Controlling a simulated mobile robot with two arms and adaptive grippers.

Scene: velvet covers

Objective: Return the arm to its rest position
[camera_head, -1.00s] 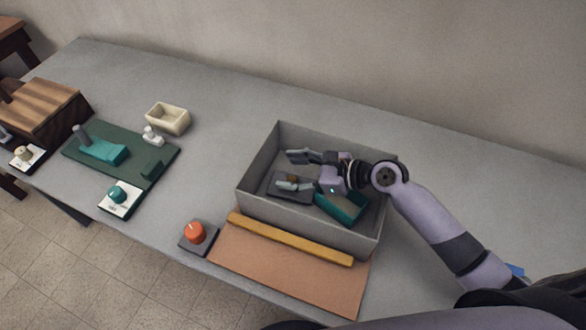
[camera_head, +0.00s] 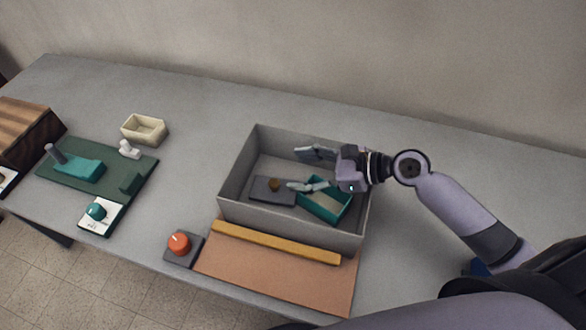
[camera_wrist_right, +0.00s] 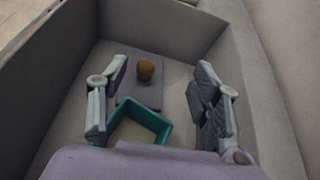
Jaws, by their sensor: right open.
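My right gripper (camera_head: 312,170) is open and empty over the right part of the grey bin (camera_head: 235,205). Its two fingers are spread apart in the right wrist view (camera_wrist_right: 160,100). Below it in the bin lie a dark grey block with a brown knob (camera_head: 273,186) and a teal open tray (camera_head: 340,212). The block also shows in the right wrist view (camera_wrist_right: 140,92), with the teal tray (camera_wrist_right: 150,118) nearer the wrist. My right arm (camera_head: 465,215) reaches in from the lower right. My left gripper is not in view.
A yellow bar (camera_head: 275,243) lies on a tan mat (camera_head: 280,278) in front of the bin. An orange knob on a grey base (camera_head: 180,245) stands to its left. A green board (camera_head: 110,185), a cream tray (camera_head: 145,130) and a wooden box (camera_head: 25,130) are farther left. The table right of the bin looks clear.

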